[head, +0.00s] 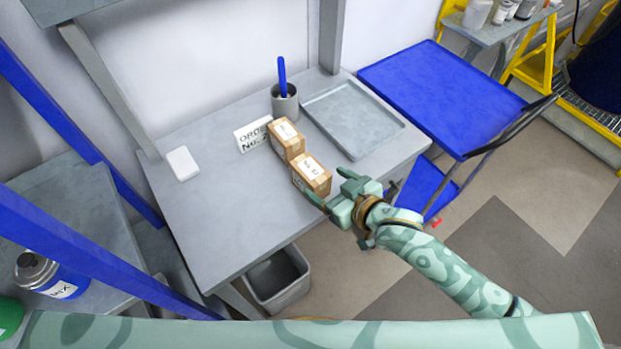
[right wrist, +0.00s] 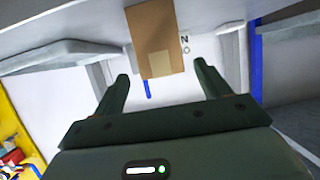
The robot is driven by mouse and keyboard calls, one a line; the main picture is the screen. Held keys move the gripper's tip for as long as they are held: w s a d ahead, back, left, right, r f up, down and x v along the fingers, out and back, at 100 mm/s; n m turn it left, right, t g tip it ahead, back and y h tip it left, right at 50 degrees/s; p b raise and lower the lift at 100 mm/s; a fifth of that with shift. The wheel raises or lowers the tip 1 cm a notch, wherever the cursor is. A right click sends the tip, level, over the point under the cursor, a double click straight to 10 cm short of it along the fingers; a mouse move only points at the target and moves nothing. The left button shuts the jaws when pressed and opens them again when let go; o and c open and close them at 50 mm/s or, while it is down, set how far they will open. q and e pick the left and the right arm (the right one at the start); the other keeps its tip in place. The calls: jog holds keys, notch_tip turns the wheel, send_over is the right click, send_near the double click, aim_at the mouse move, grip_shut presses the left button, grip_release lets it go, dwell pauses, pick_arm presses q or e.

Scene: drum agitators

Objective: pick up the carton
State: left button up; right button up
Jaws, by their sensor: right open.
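Two small brown cartons with white labels stand on the grey table. The nearer carton (head: 311,175) is close to the table's front right edge, and the other carton (head: 286,138) stands just behind it to the left. My right gripper (head: 333,188) is open and empty, right in front of the nearer carton, its fingers pointing toward it. In the right wrist view a carton (right wrist: 155,35) shows ahead of the open fingers (right wrist: 164,78), nearer the left finger; I cannot tell whether they touch. My left gripper is not in view.
A grey tray (head: 352,118) lies right of the cartons. A cup (head: 285,103) with a blue pen and an order sign (head: 253,134) stand behind them. A white block (head: 182,163) lies at left. A grey bin (head: 277,279) stands below the table's front. The table's left front is clear.

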aim_at(310, 174)
jog(key=b+x, duration=0.1)
jog(key=x, duration=0.6)
jog(key=shift+a+r, duration=0.1)
jog(key=shift+a, duration=0.05)
jog(key=shift+s, duration=0.1)
jog(key=shift+c, duration=1.2)
jog(key=c, duration=0.9)
